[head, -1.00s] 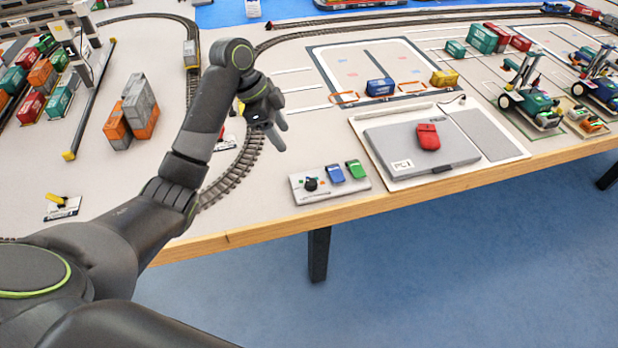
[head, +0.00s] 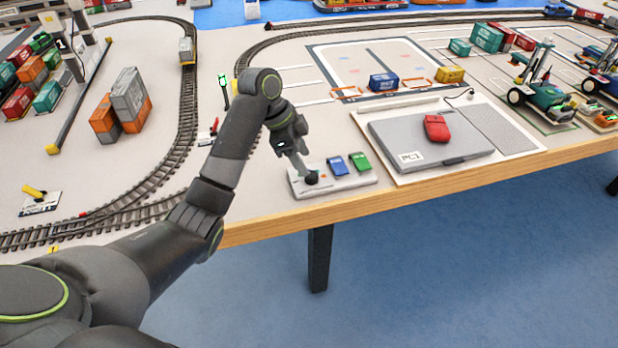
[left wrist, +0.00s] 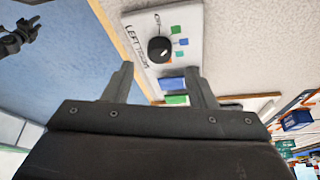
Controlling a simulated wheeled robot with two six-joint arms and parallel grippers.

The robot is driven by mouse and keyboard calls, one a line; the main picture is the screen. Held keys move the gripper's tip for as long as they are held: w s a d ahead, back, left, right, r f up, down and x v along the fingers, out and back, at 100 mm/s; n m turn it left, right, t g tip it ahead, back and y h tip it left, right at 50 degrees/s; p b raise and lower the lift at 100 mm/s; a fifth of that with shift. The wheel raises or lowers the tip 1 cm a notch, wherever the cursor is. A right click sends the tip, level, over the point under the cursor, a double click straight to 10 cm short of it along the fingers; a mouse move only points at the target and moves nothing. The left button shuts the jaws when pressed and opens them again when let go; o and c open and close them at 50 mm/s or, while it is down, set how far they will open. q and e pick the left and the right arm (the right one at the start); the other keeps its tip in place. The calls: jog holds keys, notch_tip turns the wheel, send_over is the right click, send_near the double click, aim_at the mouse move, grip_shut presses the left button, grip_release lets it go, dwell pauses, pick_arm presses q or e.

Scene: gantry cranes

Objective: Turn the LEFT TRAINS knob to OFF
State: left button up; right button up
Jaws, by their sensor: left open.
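The LEFT TRAINS knob (left wrist: 159,49) is a round black dial with a pale pointer mark, on a light grey control panel (head: 357,182) near the table's front edge. In the head view, the knob (head: 311,179) shows just below my left fingertips. My left gripper (head: 302,168) is open and empty above the panel's left end. In the left wrist view its two fingers (left wrist: 160,82) stand apart, with the knob beyond them and not between them. Lettering and coloured marks surround the knob; the pointer's exact setting is hard to tell.
A blue switch (head: 337,166) and a green switch (head: 360,161) sit on the panel right of the knob. Curved track (head: 180,150) runs to the left.

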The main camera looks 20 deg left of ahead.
aim_at(312, 174)
pick_arm(q)
jog(key=x, duration=0.5)
jog(key=shift+r, duration=0.1)
jog(key=c, duration=1)
